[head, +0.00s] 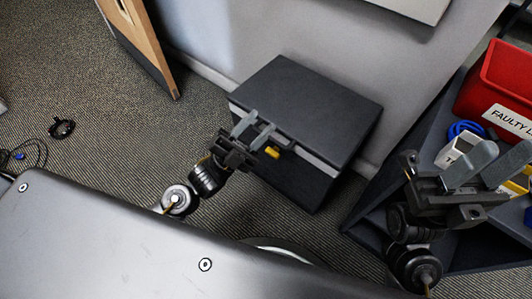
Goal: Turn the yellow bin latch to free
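A small yellow latch (272,152) sits on the front side of a dark grey bin (310,95) with a closed flat lid, standing on the floor against the wall. My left gripper (261,121) is at the bin's front upper edge, just left of the latch. Its two grey fingers are apart with nothing seen between them; I cannot tell whether one touches the bin or latch. My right gripper (506,152) is at the right, over the dark shelf unit, with its fingers apart and empty.
A red bin (498,85) with a "FAULTY" label, a white labelled box (452,152) and a blue coiled cable (464,128) are at the right. A wooden door (140,40) stands at upper left. A black round object (62,128) and cables lie on open carpet.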

